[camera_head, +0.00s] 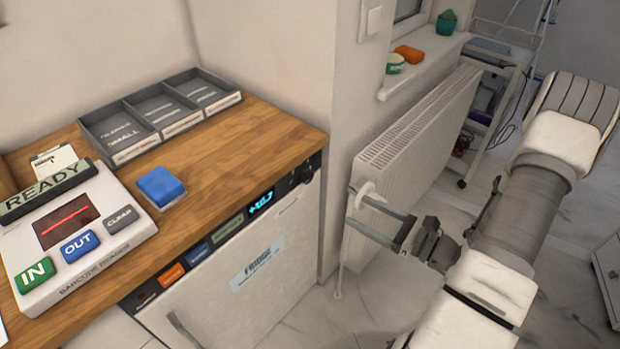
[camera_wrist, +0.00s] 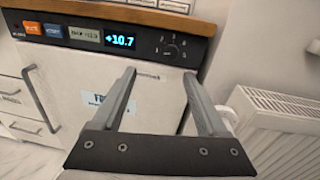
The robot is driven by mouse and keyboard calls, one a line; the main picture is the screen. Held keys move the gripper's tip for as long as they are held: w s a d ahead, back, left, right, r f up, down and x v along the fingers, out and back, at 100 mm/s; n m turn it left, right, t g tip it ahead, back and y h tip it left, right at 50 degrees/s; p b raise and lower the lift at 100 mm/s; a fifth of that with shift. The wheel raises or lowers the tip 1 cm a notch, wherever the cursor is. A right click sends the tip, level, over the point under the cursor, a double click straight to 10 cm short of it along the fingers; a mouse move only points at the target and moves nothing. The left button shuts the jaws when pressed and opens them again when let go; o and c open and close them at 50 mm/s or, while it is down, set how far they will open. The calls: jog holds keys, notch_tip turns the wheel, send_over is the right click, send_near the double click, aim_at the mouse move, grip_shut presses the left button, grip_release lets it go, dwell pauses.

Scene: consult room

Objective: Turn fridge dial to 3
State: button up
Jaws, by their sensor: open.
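The fridge dial (camera_wrist: 171,49) is a small dark knob with small pale marks around it, at the right end of the fridge's dark control panel. It also shows in the head view (camera_head: 303,173), under the worktop corner. Its pointer setting is too small to read. The fridge (camera_head: 255,277) has a white door with a blue-white "FRIDGE" label. My gripper (camera_wrist: 159,74) is open and empty. Its fingers point toward the panel, with the dial just above the space between their tips in the wrist view. In the head view my gripper (camera_head: 360,204) is apart from the dial, to its right.
A lit display (camera_wrist: 121,40) reads +10.7 left of the dial. The wooden worktop (camera_head: 235,175) overhangs the panel. A white radiator (camera_head: 425,140) stands on the wall close by my gripper. The barcode reader (camera_head: 75,235), blue block (camera_head: 160,187) and divided tray (camera_head: 160,110) are on the worktop.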

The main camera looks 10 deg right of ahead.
jog(key=d+f+m+t+h, duration=0.1)
jog(key=f+m, duration=0.1)
jog(key=b, duration=0.1)
send_near(310, 179)
jog(key=x, duration=0.9)
jog(key=shift+c, duration=0.2)
grip_shut()
